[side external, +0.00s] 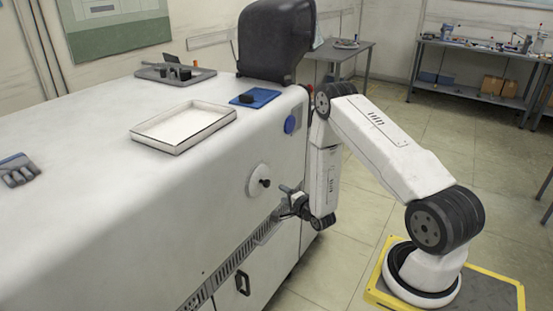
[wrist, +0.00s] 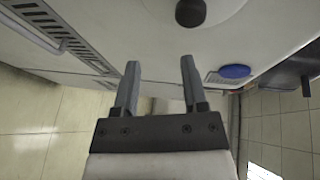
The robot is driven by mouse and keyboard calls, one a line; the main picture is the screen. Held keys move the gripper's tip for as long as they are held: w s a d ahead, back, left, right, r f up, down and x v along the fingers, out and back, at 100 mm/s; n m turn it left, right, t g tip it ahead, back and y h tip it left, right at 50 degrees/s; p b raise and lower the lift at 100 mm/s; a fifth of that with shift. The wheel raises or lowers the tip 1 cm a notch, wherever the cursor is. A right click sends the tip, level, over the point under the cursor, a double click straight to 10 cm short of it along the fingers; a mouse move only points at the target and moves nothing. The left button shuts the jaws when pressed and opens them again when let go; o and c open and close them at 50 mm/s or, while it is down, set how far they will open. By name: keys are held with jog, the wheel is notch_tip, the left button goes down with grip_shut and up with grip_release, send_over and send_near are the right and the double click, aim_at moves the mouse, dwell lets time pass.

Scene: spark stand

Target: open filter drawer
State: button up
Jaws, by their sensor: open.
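My gripper (side external: 284,203) is at the front face of the big white machine (side external: 120,200), just below and right of a round white dial with a black knob (side external: 264,182). In the wrist view my gripper (wrist: 160,68) is open, with nothing between its fingers. A black handle (side external: 243,284) sits on a lower front panel (side external: 262,268), below a slotted vent strip (side external: 225,270). It is lower and left of my gripper, apart from it. This panel may be the filter drawer; no label shows. It looks closed.
On the machine top are a white tray (side external: 140,138), a blue mat (side external: 254,98) with a black block, a grey tray (side external: 150,73) and a glove (side external: 18,170). A blue round button (side external: 289,125) is above my gripper.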

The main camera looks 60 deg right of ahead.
send_near(274, 233)
jog(key=w, duration=0.3)
jog(key=shift+s+d+f, duration=0.15)
jog(key=shift+d+f, duration=0.2)
jog(key=shift+d, duration=0.1)
jog(key=shift+x, duration=3.9)
grip_shut()
